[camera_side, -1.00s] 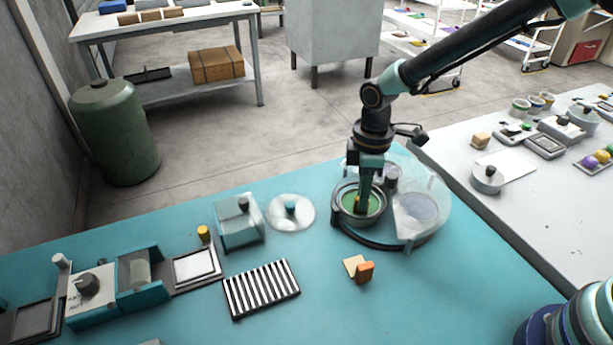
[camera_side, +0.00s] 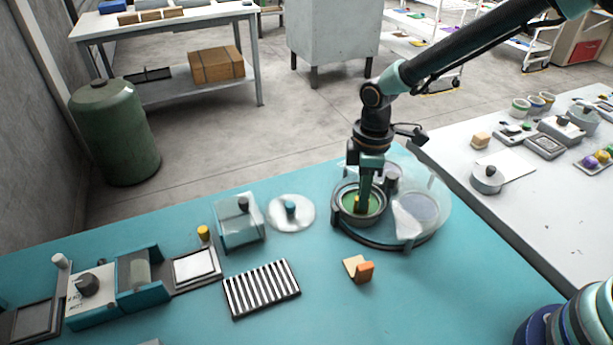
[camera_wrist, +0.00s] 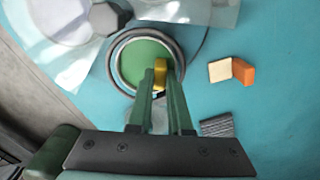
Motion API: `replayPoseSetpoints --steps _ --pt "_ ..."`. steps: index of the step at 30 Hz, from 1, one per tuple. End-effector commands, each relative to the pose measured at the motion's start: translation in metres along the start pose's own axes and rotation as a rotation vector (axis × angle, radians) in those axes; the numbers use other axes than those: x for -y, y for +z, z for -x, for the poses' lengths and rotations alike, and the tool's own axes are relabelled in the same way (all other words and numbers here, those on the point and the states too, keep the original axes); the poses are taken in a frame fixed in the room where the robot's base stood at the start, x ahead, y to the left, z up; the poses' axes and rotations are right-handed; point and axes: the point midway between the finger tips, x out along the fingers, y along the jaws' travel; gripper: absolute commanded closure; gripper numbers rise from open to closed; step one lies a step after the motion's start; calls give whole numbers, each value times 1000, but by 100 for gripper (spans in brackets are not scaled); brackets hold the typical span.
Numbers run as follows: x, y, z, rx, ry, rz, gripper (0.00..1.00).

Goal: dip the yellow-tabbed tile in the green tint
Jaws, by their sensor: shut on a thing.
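My gripper (camera_side: 361,208) points down into the round cup of green tint (camera_side: 376,208) on the clear-covered carousel. It is shut on the yellow tab of the tile (camera_side: 357,203). In the wrist view the yellow tab (camera_wrist: 161,72) shows between my fingertips (camera_wrist: 158,82), over the green tint (camera_wrist: 138,58) and inside the cup's rim. The tile's body below the tab is hidden, so I cannot tell how deep it sits. An orange-tabbed pale tile (camera_side: 359,268) lies on the teal table in front of the carousel.
A roller device (camera_side: 105,290) is farther left. Stacked rings (camera_side: 575,320) fill the front right corner. The front middle table is clear.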

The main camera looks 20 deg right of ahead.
Motion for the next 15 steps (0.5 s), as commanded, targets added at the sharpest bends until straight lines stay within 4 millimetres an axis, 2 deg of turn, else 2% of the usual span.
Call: replayPoseSetpoints --steps 15 --pt "0 0 9 -1 1 0 100"
